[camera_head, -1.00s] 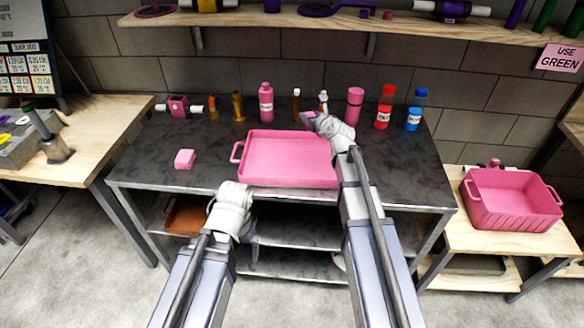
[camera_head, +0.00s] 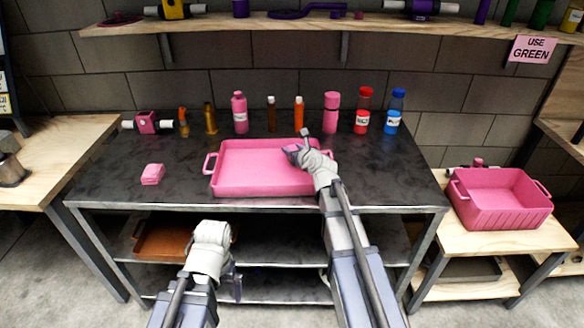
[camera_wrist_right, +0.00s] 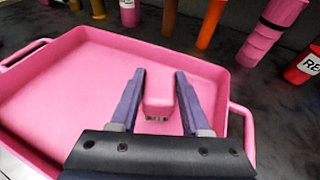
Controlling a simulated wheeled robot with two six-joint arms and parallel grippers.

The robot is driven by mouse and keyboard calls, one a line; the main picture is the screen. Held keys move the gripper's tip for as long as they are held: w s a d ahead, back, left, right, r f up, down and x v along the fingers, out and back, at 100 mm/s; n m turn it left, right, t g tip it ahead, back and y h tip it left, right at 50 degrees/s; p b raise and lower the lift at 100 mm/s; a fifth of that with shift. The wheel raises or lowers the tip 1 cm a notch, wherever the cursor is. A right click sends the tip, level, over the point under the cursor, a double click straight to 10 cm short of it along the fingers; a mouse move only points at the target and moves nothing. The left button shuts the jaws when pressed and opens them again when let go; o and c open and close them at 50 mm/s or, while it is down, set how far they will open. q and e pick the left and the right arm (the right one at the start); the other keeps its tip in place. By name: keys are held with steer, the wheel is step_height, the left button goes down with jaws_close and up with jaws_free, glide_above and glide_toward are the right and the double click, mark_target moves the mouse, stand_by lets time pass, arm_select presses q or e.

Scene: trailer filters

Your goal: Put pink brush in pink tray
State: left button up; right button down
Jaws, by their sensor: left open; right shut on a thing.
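The pink tray (camera_head: 262,180) lies on the dark table, with a handle at each end. My right gripper (camera_head: 297,152) is over the far right part of the tray. In the right wrist view, its purple fingers (camera_wrist_right: 160,95) are shut on the pink brush (camera_wrist_right: 158,92), seen as a pink block with a metallic lower edge. The brush is over the tray's floor; I cannot tell whether it touches it. My left gripper (camera_head: 236,285) is open and empty, low in front of the table, partly hidden by its wrist.
Several bottles, including a pink one (camera_head: 240,113), a red one (camera_head: 362,110) and a blue one (camera_head: 395,110), stand behind the tray. A pink block (camera_head: 152,174) lies left of it. A deep pink bin (camera_head: 500,205) stands on the wooden table at right.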

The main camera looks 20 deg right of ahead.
steer(key=shift+f, duration=0.15)
step_height(320, 180, down, 4)
steer(key=b, duration=0.3)
steer(key=shift+b, duration=0.35)
steer(key=shift+r, duration=0.2)
steer(key=shift+f, duration=0.1)
steer(key=c, duration=0.8)
jaws_free()
steer(key=shift+f, duration=0.1)
steer(key=shift+c, duration=0.2)
steer(key=o, duration=0.5)
